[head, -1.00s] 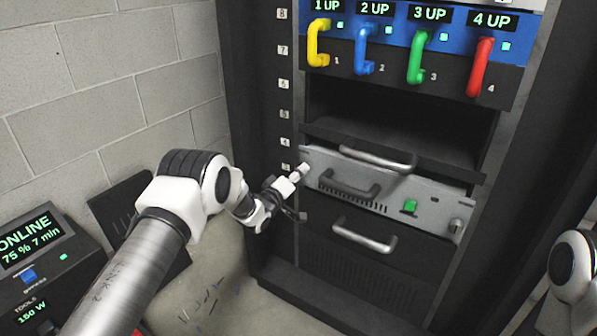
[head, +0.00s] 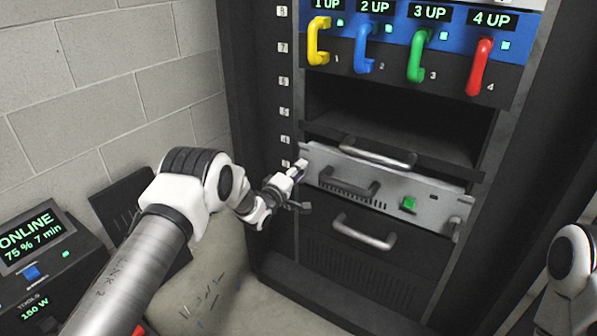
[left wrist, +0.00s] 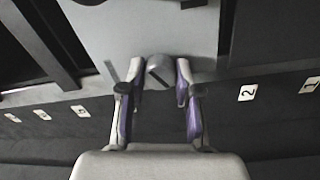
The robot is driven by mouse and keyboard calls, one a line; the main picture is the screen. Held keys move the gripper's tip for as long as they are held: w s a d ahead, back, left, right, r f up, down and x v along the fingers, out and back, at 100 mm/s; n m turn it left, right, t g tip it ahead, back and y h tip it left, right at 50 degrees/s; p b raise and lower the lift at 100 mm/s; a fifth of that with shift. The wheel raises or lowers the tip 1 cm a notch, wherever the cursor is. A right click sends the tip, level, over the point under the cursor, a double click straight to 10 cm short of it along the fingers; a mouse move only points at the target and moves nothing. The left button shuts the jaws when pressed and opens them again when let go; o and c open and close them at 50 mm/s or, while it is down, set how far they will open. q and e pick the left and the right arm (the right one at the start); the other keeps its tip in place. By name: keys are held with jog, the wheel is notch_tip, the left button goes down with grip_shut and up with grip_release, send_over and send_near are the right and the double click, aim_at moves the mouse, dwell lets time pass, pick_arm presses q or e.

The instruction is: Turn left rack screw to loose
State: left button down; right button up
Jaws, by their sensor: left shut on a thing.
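The left rack screw (left wrist: 160,72) is a round grey knob with a dark slot, at the end of the grey server panel (head: 335,178). In the left wrist view it sits between the two purple-padded fingertips of my left gripper (left wrist: 159,88), which is shut on it. In the head view my left gripper (head: 299,170) reaches the panel's left end and hides the screw. The panel's right screw (head: 455,224) shows at its other end. My right gripper is out of view.
The panel has a dark handle (head: 350,187) and a green button (head: 409,203). An empty bay (head: 390,125) lies above it, and coloured handles, such as the yellow one (head: 313,42), hang higher. A console (head: 35,245) stands at lower left.

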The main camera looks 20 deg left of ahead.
pick_arm(q)
jog(key=shift+r, duration=0.1)
jog(key=c, duration=0.8)
grip_release()
jog(key=v, duration=1.2)
